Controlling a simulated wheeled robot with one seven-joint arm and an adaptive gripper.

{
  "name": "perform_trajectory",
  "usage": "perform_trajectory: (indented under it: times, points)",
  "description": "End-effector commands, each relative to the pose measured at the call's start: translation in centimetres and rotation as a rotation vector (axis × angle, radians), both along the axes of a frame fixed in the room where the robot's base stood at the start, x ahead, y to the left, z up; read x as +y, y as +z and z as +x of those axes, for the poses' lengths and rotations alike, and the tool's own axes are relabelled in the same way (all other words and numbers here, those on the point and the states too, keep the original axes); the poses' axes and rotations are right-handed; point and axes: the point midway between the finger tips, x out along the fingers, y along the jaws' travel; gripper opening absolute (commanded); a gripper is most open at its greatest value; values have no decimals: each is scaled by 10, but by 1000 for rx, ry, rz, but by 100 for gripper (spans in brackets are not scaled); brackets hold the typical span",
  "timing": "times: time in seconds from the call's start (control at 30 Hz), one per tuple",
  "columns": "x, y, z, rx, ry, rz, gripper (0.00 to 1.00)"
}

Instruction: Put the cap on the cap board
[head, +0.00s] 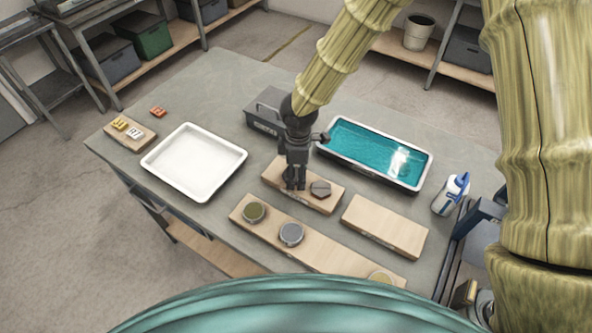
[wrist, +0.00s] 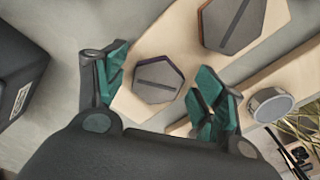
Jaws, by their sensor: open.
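My gripper (head: 294,185) is open over a wooden board (head: 275,175) near the middle of the table. In the wrist view, a dark grey hexagonal cap (wrist: 158,79) with a slot across its top lies between the open teal-padded fingers (wrist: 160,95). A second slotted hexagonal cap (wrist: 232,25) lies on the same board, outside the fingers; it appears to be the one beside my gripper in the head view (head: 320,189). The nearer cap is mostly hidden by my gripper in the head view. An empty wooden board (head: 385,227) lies to the right. Which board is the cap board cannot be told.
A long board (head: 335,258) with several round lids lies in front. A white tray (head: 195,162) is at left, a teal-filled tray (head: 376,152) behind, a dark box (head: 264,112) behind my gripper, and a bottle (head: 451,194) at right. Small blocks sit on a board (head: 131,133) at far left.

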Motion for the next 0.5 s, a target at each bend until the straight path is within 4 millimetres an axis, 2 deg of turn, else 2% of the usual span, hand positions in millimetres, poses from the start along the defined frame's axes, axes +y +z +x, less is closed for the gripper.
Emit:
perform_trajectory:
  times: [0.27,0.5]
  points:
    - [0,11,1,-3,-1,1,69]
    - [-1,46,2,-4,-2,2,69]
